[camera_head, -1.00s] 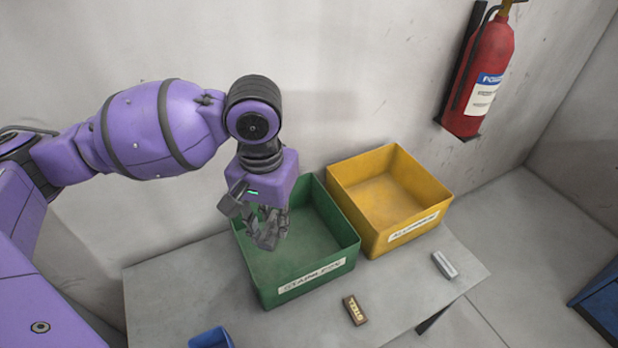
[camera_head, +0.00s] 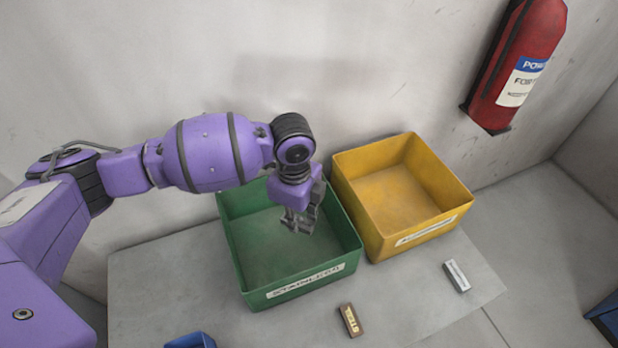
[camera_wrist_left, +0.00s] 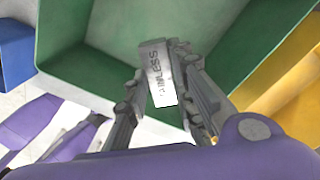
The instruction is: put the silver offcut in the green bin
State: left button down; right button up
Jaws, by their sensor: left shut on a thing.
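My left gripper (camera_head: 300,222) hangs over the right part of the green bin (camera_head: 300,297) in the head view. In the left wrist view its fingers (camera_wrist_left: 158,70) are shut on the silver offcut (camera_wrist_left: 157,82), a small pale block lettered "STAINLESS". The green bin's floor (camera_wrist_left: 110,22) shows behind the offcut. In the head view the offcut is too small and covered by the fingers to make out. The green bin bears a white "STAINLESS" label on its front. My right gripper is not in view.
A yellow bin (camera_head: 450,210) stands right of the green one. A brown block (camera_head: 351,320) marked "STEEL" and a grey labelled block (camera_head: 456,276) lie on the grey table (camera_head: 165,290). A blue container (camera_head: 190,341) is at the front edge. A red extinguisher (camera_head: 520,65) hangs on the wall.

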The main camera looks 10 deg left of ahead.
aim_at(301, 251)
pick_arm(q)
jog(key=f+m+b, duration=0.1)
jog(key=f+m, duration=0.1)
jog(key=f, duration=0.4)
jog(key=w+f+m+b, duration=0.1)
jog(key=f+m, duration=0.2)
jog(key=f, duration=0.2)
jog(key=w+f+m+b, duration=0.1)
jog(key=f+m, duration=0.2)
jog(key=f, duration=0.3)
jog(key=shift+f, duration=0.35)
jog(key=shift+s+f, duration=0.1)
jog(key=shift+f, duration=0.1)
jog(key=c, duration=1.5)
grip_release()
jog(key=shift+r+p, duration=0.5)
jog(key=shift+r, duration=5.75)
